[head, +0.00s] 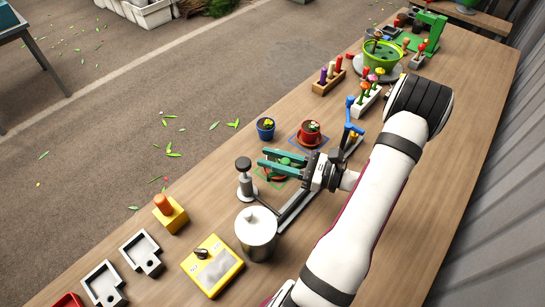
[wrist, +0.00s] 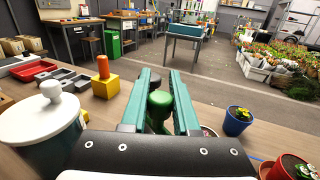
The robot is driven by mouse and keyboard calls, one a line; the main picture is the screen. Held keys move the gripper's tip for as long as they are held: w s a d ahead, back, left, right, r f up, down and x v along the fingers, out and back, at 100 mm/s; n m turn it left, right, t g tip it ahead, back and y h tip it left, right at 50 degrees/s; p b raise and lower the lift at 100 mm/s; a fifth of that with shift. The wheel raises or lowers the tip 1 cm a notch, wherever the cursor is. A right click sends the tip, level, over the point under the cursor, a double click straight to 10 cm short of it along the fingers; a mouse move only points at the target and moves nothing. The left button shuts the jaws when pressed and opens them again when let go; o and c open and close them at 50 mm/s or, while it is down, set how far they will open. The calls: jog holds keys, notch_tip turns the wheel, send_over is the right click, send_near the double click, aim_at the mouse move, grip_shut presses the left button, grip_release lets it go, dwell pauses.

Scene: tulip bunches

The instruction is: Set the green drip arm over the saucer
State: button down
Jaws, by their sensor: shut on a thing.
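My gripper (head: 270,159) has teal fingers and is shut on a green knobbed part, the green drip arm (wrist: 160,104). The green knob shows between the fingers in the wrist view. In the head view the fingers point left, above a reddish saucer (head: 271,176) inside a green square outline. The fingers and green part hide much of that saucer. I cannot tell how far above it the green part is. A blue drip arm (head: 349,110) stands upright to the right, near a red pot (head: 309,129) in a blue square outline.
A grey post with a dark knob (head: 244,172) and a lidded metal canister (head: 257,233) stand close to the gripper. A small blue pot (head: 265,129) is beyond it. A yellow dial box (head: 213,267) and a yellow block with an orange peg (head: 170,212) lie nearer the front.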

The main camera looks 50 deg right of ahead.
dwell(0.4)
jog(key=w+d+m+h, duration=0.1)
jog(key=d+m+h, duration=0.1)
jog(key=m+h, duration=0.1)
jog(key=w+d+m+h, duration=0.1)
jog(key=d+m+h, duration=0.1)
jog(key=h, duration=0.4)
jog(key=w+d+m+h, duration=0.1)
jog(key=d+m+h, duration=0.2)
jog(key=m+h, duration=0.1)
jog(key=shift+w+h, duration=0.25)
jog(key=shift+h, duration=0.25)
jog(key=shift+s+d+m+g+h, duration=0.1)
jog(key=shift+d+m+g+h, duration=1.3)
jog(key=shift+h, duration=0.5)
jog(key=c, duration=0.7)
grip_release()
jog(key=shift+o, duration=0.2)
